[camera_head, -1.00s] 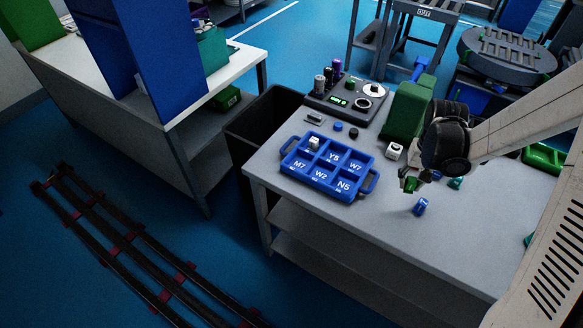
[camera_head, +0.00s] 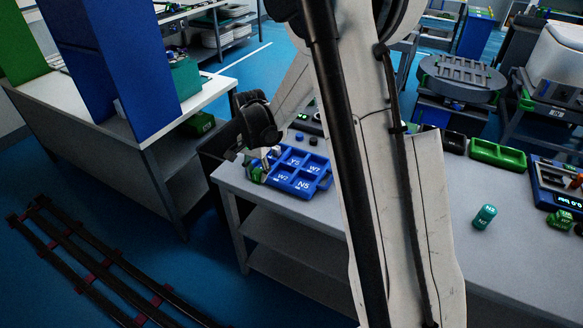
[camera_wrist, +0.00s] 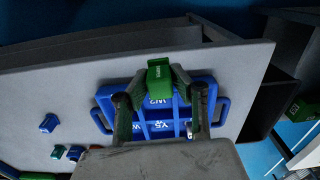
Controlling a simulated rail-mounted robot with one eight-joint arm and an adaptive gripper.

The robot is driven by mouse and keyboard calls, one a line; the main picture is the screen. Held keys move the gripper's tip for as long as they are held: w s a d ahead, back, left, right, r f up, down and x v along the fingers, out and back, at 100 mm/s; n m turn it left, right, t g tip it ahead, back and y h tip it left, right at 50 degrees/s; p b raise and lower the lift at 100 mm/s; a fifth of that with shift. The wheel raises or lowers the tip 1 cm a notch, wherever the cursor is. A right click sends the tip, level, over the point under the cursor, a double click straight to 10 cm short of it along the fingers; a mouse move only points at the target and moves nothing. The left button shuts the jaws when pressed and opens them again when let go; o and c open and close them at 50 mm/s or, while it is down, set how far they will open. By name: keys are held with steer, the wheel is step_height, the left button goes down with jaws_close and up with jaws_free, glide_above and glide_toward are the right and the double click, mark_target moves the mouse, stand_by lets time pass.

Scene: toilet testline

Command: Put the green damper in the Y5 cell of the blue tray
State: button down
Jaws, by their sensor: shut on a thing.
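My gripper (camera_head: 262,163) is over the left end of the blue tray (camera_head: 323,186) in the head view, shut on the green damper (camera_head: 257,175). In the wrist view the green damper (camera_wrist: 159,75) shows beyond my two fingers (camera_wrist: 165,95), above the tray (camera_wrist: 105,98). The Y5 label (camera_head: 295,162) is visible on the tray's far row, right of my gripper; it also shows in the wrist view, partly between the fingers. Labels W7, W2 and N5 are readable in the head view. My gripper hides the tray's left cells.
A teal cylinder (camera_head: 484,216) stands on the grey table to the right. A green bin (camera_head: 497,155) sits at the back right. A blue piece (camera_wrist: 49,123) lies on the table in the wrist view. A dark bin stands beside the table's left end.

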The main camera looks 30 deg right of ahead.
steer(key=w+d+m+b, duration=0.25)
steer(key=w+m, duration=0.25)
steer(key=m, duration=0.3)
steer(key=m+b, duration=0.3)
steer(key=m, duration=0.8)
glide_above(295, 162)
step_height(295, 162, down, 4)
steer(key=shift+r, duration=0.15)
steer(key=shift+n, duration=0.3)
steer(key=shift+f, duration=2.05)
steer(key=shift+f, duration=0.15)
steer(key=c, duration=1.8)
jaws_free()
steer(key=shift+o, duration=0.2)
